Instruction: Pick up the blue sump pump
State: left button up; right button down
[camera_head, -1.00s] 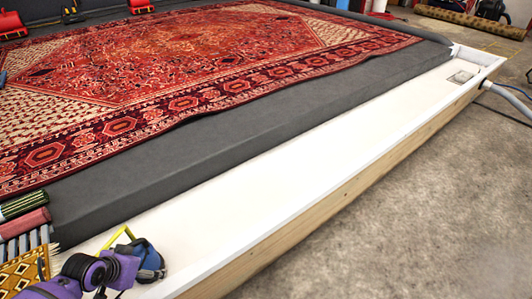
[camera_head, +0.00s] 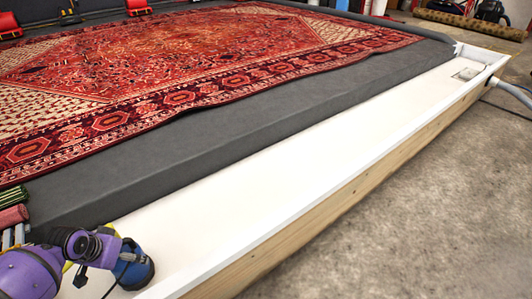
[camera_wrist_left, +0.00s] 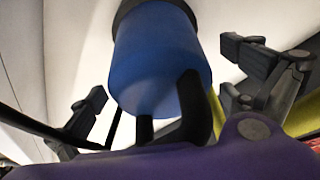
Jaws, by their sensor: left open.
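The blue sump pump (camera_head: 137,268) stands in the white trough (camera_head: 250,200) at the lower left of the head view, partly behind my purple left arm. In the left wrist view the pump (camera_wrist_left: 160,55) is a blue cylinder with a black band and a black handle (camera_wrist_left: 193,105). My left gripper (camera_wrist_left: 178,90) is open, with one dark finger on each side of the pump and gaps between fingers and body. In the head view its fingers are mostly hidden. My right gripper is not in view.
A yellow part (camera_wrist_left: 300,118) lies close behind the right finger. The trough has a white rim and timber outer side (camera_head: 340,195). A grey padded ledge (camera_head: 200,160) with a red patterned rug (camera_head: 190,60) lies beside it.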

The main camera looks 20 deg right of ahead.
pick_arm(q)
jog(key=shift+w, duration=0.1)
jog(key=shift+c, duration=0.4)
jog(key=c, duration=1.9)
jog(key=shift+w+r, duration=0.1)
jog(key=shift+w, duration=0.05)
jog(key=shift+c, duration=0.9)
